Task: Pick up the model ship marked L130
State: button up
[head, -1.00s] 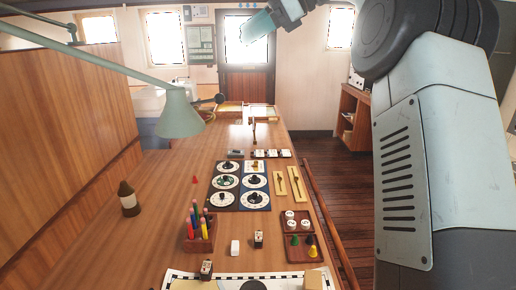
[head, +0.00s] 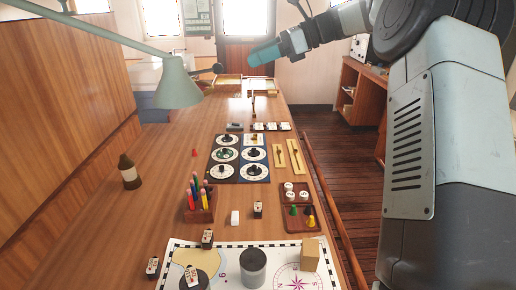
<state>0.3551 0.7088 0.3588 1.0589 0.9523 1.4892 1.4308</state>
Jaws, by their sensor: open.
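I cannot read the mark L130 anywhere, so I cannot tell which thing is that model ship. My gripper (head: 264,54) is open, high over the far part of the table and well away from these pieces. The gap between its fingers does not show clearly.
A chart (head: 300,255) lies at the near end, bearing a grey cylinder (head: 253,268) and a tan block (head: 310,257). A pencil holder (head: 199,207), dial board (head: 239,158) and piece tray (head: 291,222) stand beyond. A green lamp (head: 176,85) overhangs the left.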

send_over(260, 207)
notch_tip(260, 207, down, 44)
jog(key=shift+w+r, duration=0.1)
jog(key=shift+r, duration=0.15)
notch_tip(260, 207, down, 6)
jog(key=shift+f, duration=0.25)
jog(key=shift+x, duration=1.15)
jog(key=shift+a+f, duration=0.1)
jog(key=shift+a, duration=0.25)
jog(key=c, duration=1)
jog(key=shift+c, duration=0.2)
